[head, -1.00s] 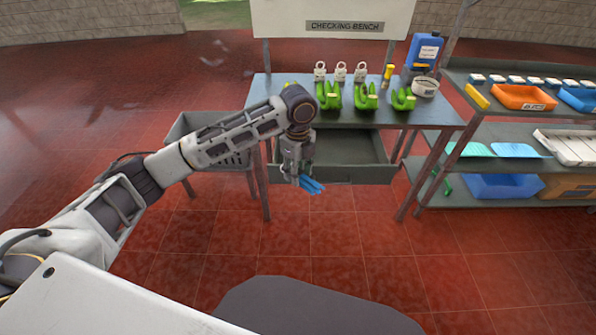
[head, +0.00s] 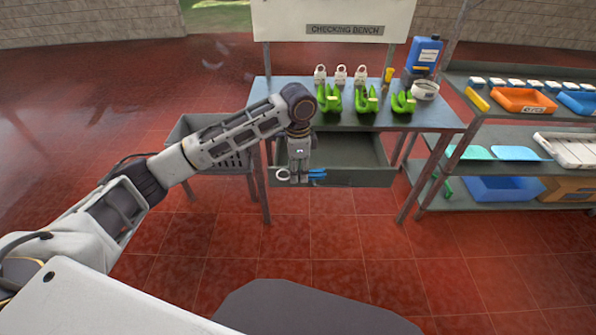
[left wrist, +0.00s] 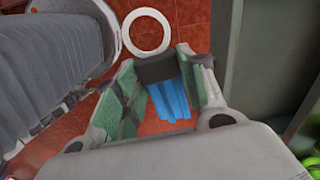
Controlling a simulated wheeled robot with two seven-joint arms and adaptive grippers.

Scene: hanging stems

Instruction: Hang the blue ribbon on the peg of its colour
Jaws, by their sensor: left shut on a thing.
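The blue ribbon (head: 317,174) is in my left gripper (head: 299,178), in front of the open bench drawer. Its blue strips point right and a white ring (head: 282,174) sticks out on the left. In the left wrist view, the blue strips (left wrist: 168,103) show between the two green-padded fingers (left wrist: 160,85). A dark block (left wrist: 160,68) joins the strips to the white ring (left wrist: 146,33). The gripper is shut on this piece. I cannot make out a blue peg in these frames. My right gripper is out of view.
The checking bench (head: 285,95) carries green holders (head: 367,100), white padlock-shaped items (head: 341,73) and a blue jug (head: 424,52). Its drawer (head: 350,176) stands open. A grey crate (head: 205,135) is at left, shelves (head: 500,140) at right. The red floor in front is clear.

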